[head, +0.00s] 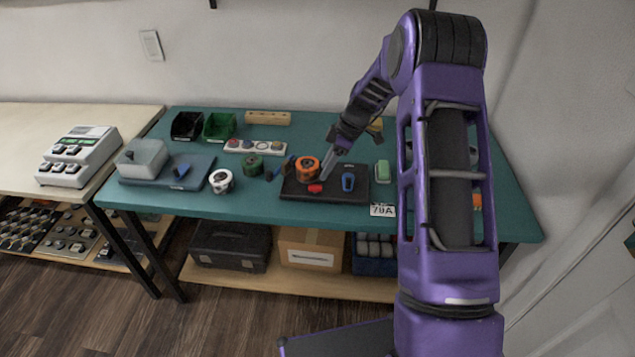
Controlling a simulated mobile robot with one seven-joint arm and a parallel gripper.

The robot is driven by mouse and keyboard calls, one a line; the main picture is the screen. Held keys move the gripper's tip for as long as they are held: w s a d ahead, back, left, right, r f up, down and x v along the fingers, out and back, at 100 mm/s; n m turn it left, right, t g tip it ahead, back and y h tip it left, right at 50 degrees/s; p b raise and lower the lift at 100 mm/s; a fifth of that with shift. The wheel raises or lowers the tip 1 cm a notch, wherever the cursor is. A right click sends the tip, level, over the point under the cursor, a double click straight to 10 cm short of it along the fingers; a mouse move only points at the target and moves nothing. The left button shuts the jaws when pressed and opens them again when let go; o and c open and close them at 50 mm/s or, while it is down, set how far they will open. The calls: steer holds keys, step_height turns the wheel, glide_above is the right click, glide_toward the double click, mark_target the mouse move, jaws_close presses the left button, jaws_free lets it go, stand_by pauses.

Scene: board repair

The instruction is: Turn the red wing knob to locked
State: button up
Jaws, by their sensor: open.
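The red wing knob (315,188) sits on the black board (328,196) on the green workbench. It is small in the head view, and I cannot read its turn position or any lock marking. A blue knob-like part (348,182) stands on the same board, to the right of the red knob. My gripper (325,171) is open and points down over the board, just behind and slightly right of the red knob. It appears apart from the knob, though its exact height is hard to tell.
An orange roll (307,168) is close to my gripper's left, over the board's back left part. A green roll (252,166), a white roll (221,181) and a blue tray (167,177) are farther left. A green block (382,170) stands to the right. The bench's front strip is mostly clear.

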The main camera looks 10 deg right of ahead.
mark_target(315, 185)
steer(key=x, duration=0.6)
steer(key=shift+w+a+f, duration=0.1)
steer(key=shift+a+f, duration=0.05)
steer(key=shift+f, duration=0.25)
jaws_close()
